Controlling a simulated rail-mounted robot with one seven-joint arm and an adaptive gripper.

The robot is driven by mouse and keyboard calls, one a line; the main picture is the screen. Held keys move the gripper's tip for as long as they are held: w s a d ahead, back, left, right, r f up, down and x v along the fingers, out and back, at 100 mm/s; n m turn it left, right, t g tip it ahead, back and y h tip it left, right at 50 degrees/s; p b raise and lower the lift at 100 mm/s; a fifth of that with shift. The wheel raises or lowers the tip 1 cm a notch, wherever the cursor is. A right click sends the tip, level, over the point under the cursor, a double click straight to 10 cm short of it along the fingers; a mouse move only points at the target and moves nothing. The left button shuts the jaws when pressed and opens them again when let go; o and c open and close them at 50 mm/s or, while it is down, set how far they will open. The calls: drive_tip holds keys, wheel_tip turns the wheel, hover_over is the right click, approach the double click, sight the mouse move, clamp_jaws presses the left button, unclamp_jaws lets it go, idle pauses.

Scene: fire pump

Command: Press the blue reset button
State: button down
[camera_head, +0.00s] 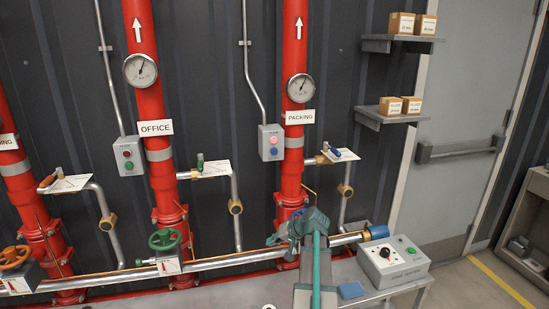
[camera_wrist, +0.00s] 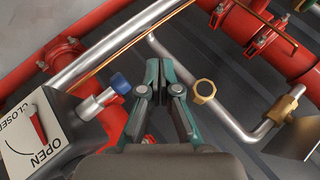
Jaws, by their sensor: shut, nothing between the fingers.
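A grey button box (camera_head: 271,143) hangs on the wall left of the PACKING pipe, with a glowing pink-red button (camera_head: 273,140) above a small blue button (camera_head: 273,151). My gripper (camera_head: 272,240) is well below that box in the head view, low in front of the PACKING pipe. In the wrist view my gripper (camera_wrist: 158,62) has its fingers together, with nothing between them. The button box does not show in the wrist view.
A blue-tipped stem (camera_wrist: 120,83) and an OPEN/CLOSED plate (camera_wrist: 32,130) are left of my fingers in the wrist view. Pipes run around them. Another button box (camera_head: 128,155), with red and green buttons, hangs by the OFFICE pipe. A grey control box (camera_head: 393,262) stands at the right.

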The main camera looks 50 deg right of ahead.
sight(274, 151)
drive_tip(key=d+r+n+t, duration=0.2)
drive_tip(key=d+r+t, duration=0.1)
drive_tip(key=r, duration=1.1)
drive_tip(key=d+r+n+t+y, duration=0.1)
drive_tip(key=d+r+n+t, duration=0.1)
drive_tip(key=r, duration=1.2)
drive_tip(key=shift+d+t+y+p, duration=0.3)
drive_tip(key=shift+d+t+p, duration=0.15)
drive_tip(key=shift+d+t, duration=0.45)
drive_tip(key=shift+r, duration=0.1)
drive_tip(key=shift+w+d, duration=0.75)
drive_tip(key=shift+w, duration=0.5)
drive_tip(key=shift+w+d, duration=0.8)
drive_tip(key=shift+w, duration=0.4)
drive_tip(key=shift+w+d, duration=0.75)
drive_tip(key=shift+w, duration=0.5)
drive_tip(key=shift+w, duration=0.1)
drive_tip(key=shift+w+d+b, duration=0.2)
drive_tip(key=shift+w+b, duration=0.05)
drive_tip(key=shift+b, duration=0.2)
